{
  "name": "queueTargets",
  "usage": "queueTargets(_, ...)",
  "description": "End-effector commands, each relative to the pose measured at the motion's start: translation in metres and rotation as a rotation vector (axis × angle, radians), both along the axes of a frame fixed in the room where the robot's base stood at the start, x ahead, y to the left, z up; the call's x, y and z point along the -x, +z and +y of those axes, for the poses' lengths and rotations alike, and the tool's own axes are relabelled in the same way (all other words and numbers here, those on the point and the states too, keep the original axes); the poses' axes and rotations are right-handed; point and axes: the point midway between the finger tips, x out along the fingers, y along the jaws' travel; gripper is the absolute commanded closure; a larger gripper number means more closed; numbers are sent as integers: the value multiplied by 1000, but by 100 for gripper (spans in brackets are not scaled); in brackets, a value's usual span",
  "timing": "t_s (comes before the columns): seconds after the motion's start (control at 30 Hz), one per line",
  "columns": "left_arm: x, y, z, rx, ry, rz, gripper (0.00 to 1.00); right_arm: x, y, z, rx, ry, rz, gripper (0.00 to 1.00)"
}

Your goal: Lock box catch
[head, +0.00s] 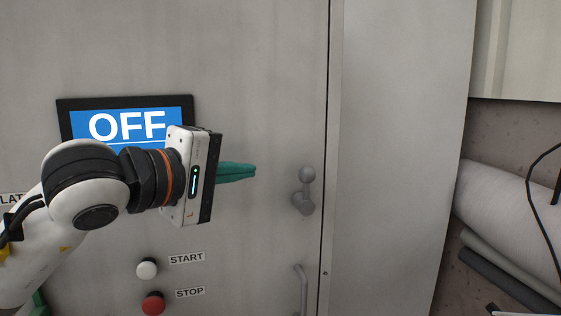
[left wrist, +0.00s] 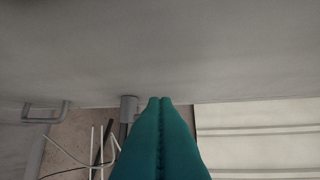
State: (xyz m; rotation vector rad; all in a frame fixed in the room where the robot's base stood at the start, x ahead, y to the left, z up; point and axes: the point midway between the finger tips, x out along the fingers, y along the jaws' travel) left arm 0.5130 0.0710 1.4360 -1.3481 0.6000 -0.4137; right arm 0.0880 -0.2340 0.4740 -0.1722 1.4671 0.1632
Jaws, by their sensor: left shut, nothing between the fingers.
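The box catch (head: 304,190) is a grey knob on a short lever with a round base, near the right edge of the grey box door. Its knob points up. My left gripper (head: 254,171) has its teal fingers shut and empty, pointing right toward the catch, with a gap between fingertips and catch in the head view. In the left wrist view the shut fingers (left wrist: 160,101) run along the grey panel, and a grey cylindrical piece that looks like the catch (left wrist: 129,103) shows just left of the tips. My right gripper is not in view.
A screen (head: 125,125) reading OFF is partly behind my left arm. A white START button (head: 147,268) and red STOP button (head: 153,303) sit below. A grey bar handle (head: 301,290) is under the catch. Grey rolls (head: 515,215) lie at the far right.

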Motion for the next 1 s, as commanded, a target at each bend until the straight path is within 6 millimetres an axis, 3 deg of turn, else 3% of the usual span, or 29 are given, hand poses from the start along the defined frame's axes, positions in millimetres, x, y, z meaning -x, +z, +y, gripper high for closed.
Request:
queueTargets(0.03,-9,2,-8,0,-3,4,100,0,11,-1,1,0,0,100)
queueTargets(0.17,-29,-3,-24,-2,-2,4,100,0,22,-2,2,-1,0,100)
queueTargets(0.4,-30,-10,-54,0,-4,2,100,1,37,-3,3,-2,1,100)
queueTargets(1.0,-31,-12,-60,-11,0,3,100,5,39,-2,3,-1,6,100)
